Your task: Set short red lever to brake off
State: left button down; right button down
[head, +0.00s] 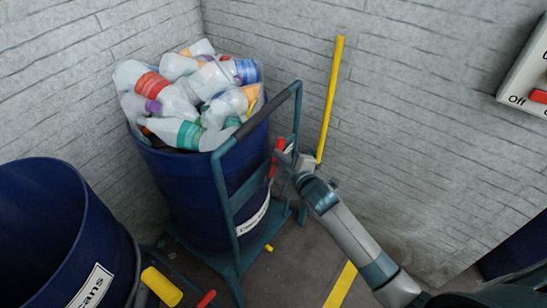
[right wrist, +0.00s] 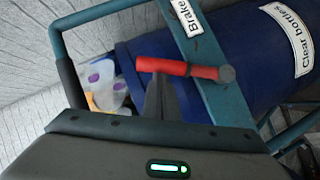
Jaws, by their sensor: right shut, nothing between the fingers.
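The short red lever (head: 273,160) is on the right upright of the teal trolley (head: 222,195), beside a blue barrel (head: 185,195). In the right wrist view the lever (right wrist: 180,68) runs crosswise to the teal upright from a grey pivot, sticking out over the barrel. A label starting "Brake" (right wrist: 187,17) is on that upright; its other words are cut off. My right gripper (head: 283,158) is shut and empty, its fingertips (right wrist: 157,82) at the lever's free half, overlapping its edge. I cannot tell whether they touch. My left gripper is not in view.
Clear bottles (head: 190,95) heap above the barrel. Another blue barrel (head: 40,230) stands at left, with a yellow cylinder (head: 162,286) and a red piece (head: 206,298) near it. A yellow pole (head: 330,100) leans by the wall. A panel marked "Off" (head: 525,80) is at upper right.

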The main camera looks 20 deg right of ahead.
jog(key=w+d+f+m+g+y+p, duration=0.1)
jog(key=w+d+f+m+g+p, duration=0.1)
jog(key=d, duration=0.3)
jog(key=shift+w+f+m, duration=0.3)
jog(key=shift+w+f, duration=0.4)
jog(key=shift+w, duration=0.2)
jog(key=shift+d, duration=0.15)
jog(key=shift+r, duration=0.1)
